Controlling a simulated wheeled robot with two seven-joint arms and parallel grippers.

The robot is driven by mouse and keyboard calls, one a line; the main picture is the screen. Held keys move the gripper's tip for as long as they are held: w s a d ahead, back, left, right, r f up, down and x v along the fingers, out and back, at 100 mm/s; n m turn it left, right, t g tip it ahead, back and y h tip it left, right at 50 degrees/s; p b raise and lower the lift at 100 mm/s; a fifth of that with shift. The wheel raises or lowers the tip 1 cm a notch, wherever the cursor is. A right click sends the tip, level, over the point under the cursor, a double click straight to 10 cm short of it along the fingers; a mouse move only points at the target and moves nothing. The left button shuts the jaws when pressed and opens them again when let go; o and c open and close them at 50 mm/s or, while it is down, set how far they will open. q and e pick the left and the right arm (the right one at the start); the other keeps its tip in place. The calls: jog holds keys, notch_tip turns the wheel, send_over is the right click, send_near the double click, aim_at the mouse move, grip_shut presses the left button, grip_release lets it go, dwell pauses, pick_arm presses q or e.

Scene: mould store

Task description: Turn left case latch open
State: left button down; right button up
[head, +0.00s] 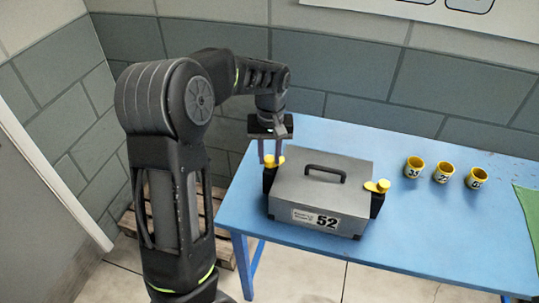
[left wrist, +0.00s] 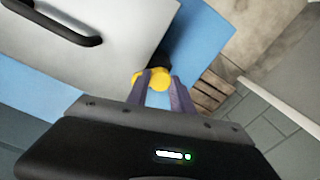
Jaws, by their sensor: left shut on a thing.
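A grey case (head: 318,198) with a dark top handle (head: 325,172) and a plate marked 52 stands on the blue table. Its left latch (head: 270,161) is yellow on a black mount at the case's left side. Its right latch (head: 378,186) is yellow on the opposite side. My left gripper (head: 270,160) reaches down from above and is shut on the left latch. In the left wrist view the yellow latch (left wrist: 152,78) sits between the two fingertips, partly hidden by them. The case lid is down. My right gripper is not in view.
Three yellow numbered cups (head: 443,173) stand in a row right of the case. A green mat (head: 528,208) lies at the table's right end. A wooden pallet (head: 207,219) is on the floor left of the blue table (head: 380,270). A block wall stands behind.

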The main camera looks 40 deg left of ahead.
aim_at(270, 158)
pick_arm(q)
jog(key=n, duration=0.4)
jog(key=shift+r+n, duration=0.1)
jog(key=shift+n, duration=0.2)
jog(key=n, duration=0.4)
jog(key=shift+p, duration=0.4)
jog(key=shift+n, duration=0.3)
jog(key=c, duration=1.1)
grip_release()
notch_tip(270, 158, up, 8)
jog(key=shift+f+b, duration=0.15)
jog(key=shift+b, duration=0.35)
